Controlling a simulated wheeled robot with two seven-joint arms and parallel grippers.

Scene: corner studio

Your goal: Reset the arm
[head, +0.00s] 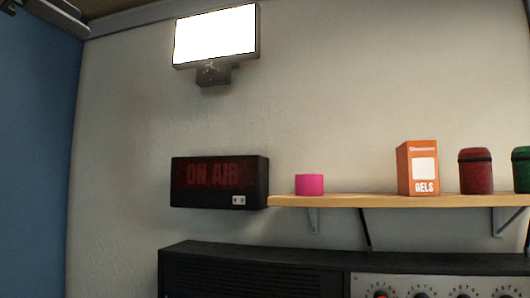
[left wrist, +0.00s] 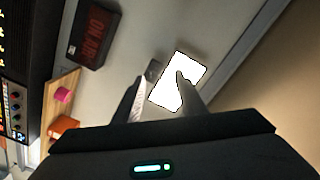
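My left gripper (left wrist: 158,82) shows in the left wrist view with its two fingers apart and nothing between them. The lit white panel on the wall shows behind and between the fingers. In the head view only dark parts at the top left edge, probably of my left gripper, are in sight, high up and cut off by the frame. My right gripper is in neither view.
A white light panel (head: 215,36) hangs high on the wall. Below are an ON AIR sign (head: 219,183) and a wooden shelf (head: 350,201) bearing a pink cylinder (head: 309,185), orange box (head: 418,168), red canister (head: 475,171) and green canister (head: 522,170). Black equipment (head: 255,272) stands beneath.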

